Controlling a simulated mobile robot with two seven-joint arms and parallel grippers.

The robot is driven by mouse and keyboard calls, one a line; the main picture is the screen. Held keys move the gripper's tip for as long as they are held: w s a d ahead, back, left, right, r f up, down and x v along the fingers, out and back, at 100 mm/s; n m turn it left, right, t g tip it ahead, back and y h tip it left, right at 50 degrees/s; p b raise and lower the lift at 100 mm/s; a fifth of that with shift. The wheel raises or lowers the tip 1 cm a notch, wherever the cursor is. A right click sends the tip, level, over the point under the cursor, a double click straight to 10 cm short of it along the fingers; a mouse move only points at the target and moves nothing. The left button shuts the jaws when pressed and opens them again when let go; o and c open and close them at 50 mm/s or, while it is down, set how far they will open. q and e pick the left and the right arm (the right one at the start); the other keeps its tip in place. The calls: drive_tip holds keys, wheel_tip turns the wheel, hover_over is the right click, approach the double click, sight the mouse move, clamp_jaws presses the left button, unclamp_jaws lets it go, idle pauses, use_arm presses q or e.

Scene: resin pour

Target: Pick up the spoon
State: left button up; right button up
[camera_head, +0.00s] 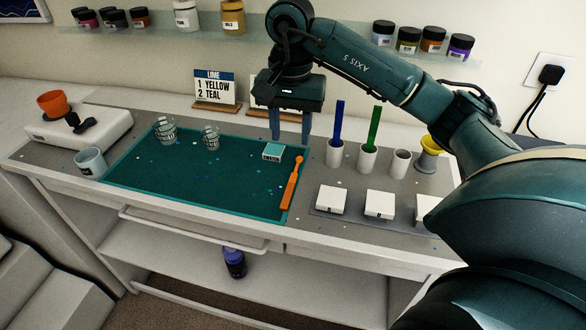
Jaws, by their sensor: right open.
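An orange spoon (291,184) lies at the right edge of the teal mat (160,194), its length running from front to back. My right gripper (290,137) points down above the bench, behind and above the spoon's far end. It is open with nothing between its fingers, and it is apart from the spoon. My left gripper does not show.
White holders with a blue stick (338,122) and a green stick (374,129) stand to the right. White blocks (331,200) lie front right. Clear cups (211,137) stand on the mat.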

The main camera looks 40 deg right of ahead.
hover_over(291, 186)
wheel_tip(291, 186, down, 7)
drive_tip(key=shift+d+r+p, duration=0.1)
drive_tip(key=shift+r+p, duration=0.1)
drive_tip(key=shift+p, duration=0.1)
drive_tip(key=f+p, duration=0.1)
drive_tip(key=f, duration=0.4)
drive_tip(key=shift+a+f, duration=0.2)
drive_tip(key=shift+f, duration=0.25)
drive_tip(key=shift+f, duration=0.15)
drive_tip(key=shift+c, duration=0.3)
clamp_jaws()
